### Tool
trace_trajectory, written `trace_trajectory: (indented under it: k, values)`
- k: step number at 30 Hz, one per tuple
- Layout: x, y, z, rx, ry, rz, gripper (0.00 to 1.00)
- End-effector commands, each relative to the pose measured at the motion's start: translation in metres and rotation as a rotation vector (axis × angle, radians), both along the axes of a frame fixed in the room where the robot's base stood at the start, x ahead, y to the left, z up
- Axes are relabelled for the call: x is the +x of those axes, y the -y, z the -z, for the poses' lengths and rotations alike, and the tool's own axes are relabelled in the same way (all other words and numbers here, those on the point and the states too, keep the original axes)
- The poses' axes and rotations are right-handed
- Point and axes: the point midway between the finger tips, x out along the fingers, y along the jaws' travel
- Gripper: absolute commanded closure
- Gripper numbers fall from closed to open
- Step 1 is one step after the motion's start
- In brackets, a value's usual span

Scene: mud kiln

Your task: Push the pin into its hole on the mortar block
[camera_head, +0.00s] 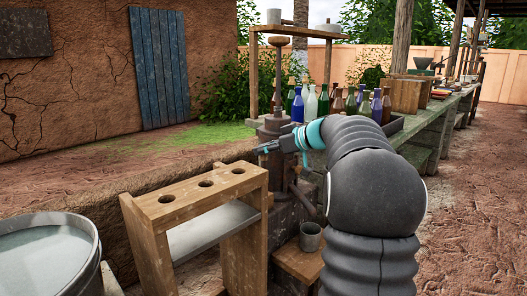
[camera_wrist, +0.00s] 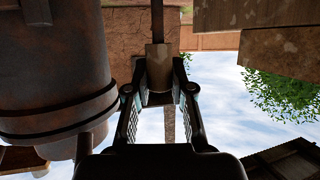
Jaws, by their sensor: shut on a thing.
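My gripper (camera_wrist: 158,75) is shut on the pin (camera_wrist: 158,57), a pale brown piece with a thinner dark shaft running up from it in the wrist view. In the head view my gripper (camera_head: 267,149) points left, in front of a rusty metal press-like body, which I take for the mortar block (camera_head: 272,128). The same rusty body (camera_wrist: 50,75) fills the left of the wrist view, beside the gripper and apart from the pin. The pin is too small to make out in the head view. I cannot make out its hole in either view.
A wooden stand (camera_head: 165,211) with three round holes is at the front left, beside a metal tub of water (camera_head: 48,262). A metal cup (camera_head: 311,236) sits on a low wooden ledge. Several bottles (camera_head: 323,103) and a wooden crate (camera_head: 403,94) stand behind my arm.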

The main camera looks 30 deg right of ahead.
Motion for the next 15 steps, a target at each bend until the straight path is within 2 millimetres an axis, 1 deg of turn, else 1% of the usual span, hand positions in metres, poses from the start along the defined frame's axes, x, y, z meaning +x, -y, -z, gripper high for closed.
trace_trajectory:
  k: [3,15]
  values:
    - [0.0,-0.001,0.004,0.0,0.001,0.0,1.0]
    - [0.0,-0.002,0.035,0.0,0.001,-0.002,1.0]
